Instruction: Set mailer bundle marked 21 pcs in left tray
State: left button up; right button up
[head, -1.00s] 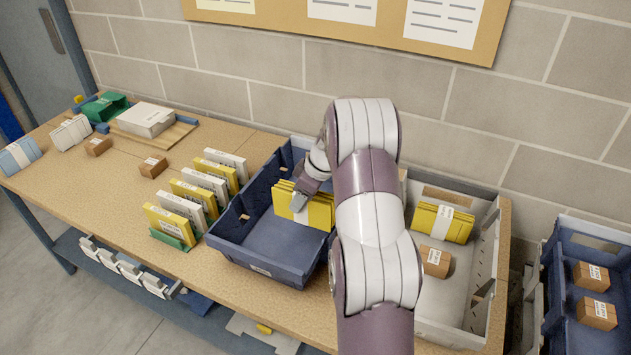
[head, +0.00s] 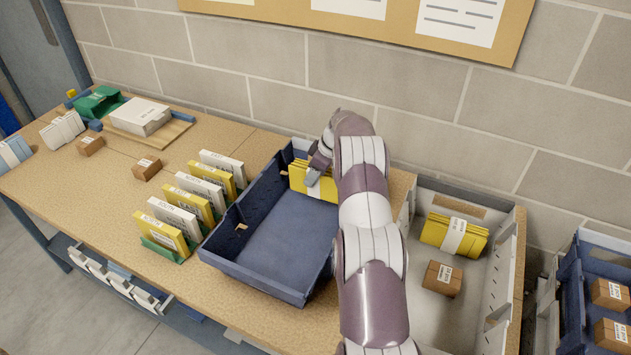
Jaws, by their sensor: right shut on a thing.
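A yellow mailer bundle (head: 299,177) with a white band is in the far part of the blue left tray (head: 231,261). My right gripper (head: 317,176) is shut on this bundle. Whether the bundle touches the tray floor cannot be told, and my right arm hides its right end. The count on its band is not readable. Another yellow banded bundle (head: 437,231) lies in the grey tray (head: 473,331) to the right. My left gripper is not in view.
A small brown box (head: 442,279) lies in the grey tray. A row of yellow and white packets (head: 174,219) stands left of the blue tray. Another brown box (head: 146,168) and a white box (head: 140,117) are farther left. The blue tray's near floor is clear.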

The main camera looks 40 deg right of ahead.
aim_at(316, 183)
jog(key=shift+w+d+f, duration=0.15)
jog(key=shift+w+f, duration=0.05)
notch_tip(316, 183, down, 3)
jog(key=shift+s+f+p, duration=0.1)
jog(key=shift+f+p, duration=0.1)
jog(key=shift+p, duration=0.35)
jog(key=shift+f, duration=0.25)
jog(key=o, duration=1.2)
jog(key=shift+r, duration=0.1)
